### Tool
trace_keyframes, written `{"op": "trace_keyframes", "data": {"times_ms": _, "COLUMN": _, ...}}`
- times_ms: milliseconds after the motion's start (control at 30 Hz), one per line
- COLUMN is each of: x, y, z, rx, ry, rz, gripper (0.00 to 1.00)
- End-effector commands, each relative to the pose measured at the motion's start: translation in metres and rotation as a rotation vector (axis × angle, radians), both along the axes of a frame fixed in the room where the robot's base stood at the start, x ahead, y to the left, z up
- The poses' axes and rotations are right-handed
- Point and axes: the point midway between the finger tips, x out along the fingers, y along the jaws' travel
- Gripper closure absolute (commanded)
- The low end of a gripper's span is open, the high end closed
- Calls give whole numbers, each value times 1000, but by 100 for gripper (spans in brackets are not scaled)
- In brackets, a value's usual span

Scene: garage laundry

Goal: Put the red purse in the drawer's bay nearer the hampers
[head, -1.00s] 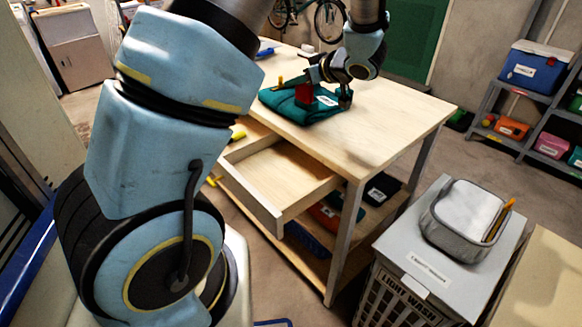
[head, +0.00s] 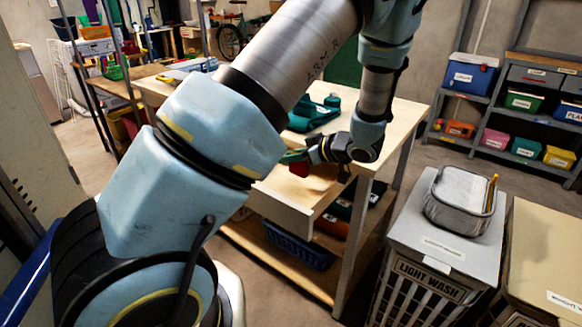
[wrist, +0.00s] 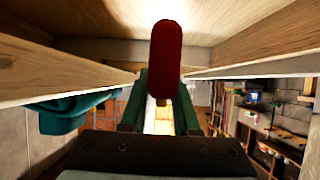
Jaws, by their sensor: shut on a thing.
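The red purse (wrist: 166,60) is gripped between my green-tipped fingers in the wrist view. A small part of the purse (head: 299,169) shows below my gripper (head: 293,157) in the head view. My gripper is shut on it, over the pulled-out wooden drawer (head: 280,209) under the tabletop. In the wrist view, pale wooden walls (wrist: 55,72) run along both sides of the purse. I cannot tell its clearance from the drawer floor. My arm hides much of the drawer, and its bays are not clear in the head view.
Folded teal cloth (head: 309,115) lies on the tabletop. A lower shelf holds a blue basket (head: 290,246).

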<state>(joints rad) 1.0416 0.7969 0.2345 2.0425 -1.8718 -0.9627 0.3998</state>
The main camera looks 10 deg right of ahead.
Motion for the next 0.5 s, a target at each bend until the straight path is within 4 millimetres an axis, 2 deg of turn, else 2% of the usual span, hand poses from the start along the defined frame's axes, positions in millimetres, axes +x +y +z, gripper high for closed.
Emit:
{"op": "trace_keyframes", "data": {"times_ms": 100, "x": 0, "y": 1, "z": -19, "rx": 5, "ry": 1, "rz": 0, "gripper": 100}}
{"op": "trace_keyframes", "data": {"times_ms": 200, "x": 0, "y": 1, "z": -30, "rx": 3, "ry": 1, "rz": -1, "gripper": 100}}
{"op": "trace_keyframes", "data": {"times_ms": 500, "x": 0, "y": 0, "z": -33, "rx": 0, "ry": 0, "rz": 1, "gripper": 100}}
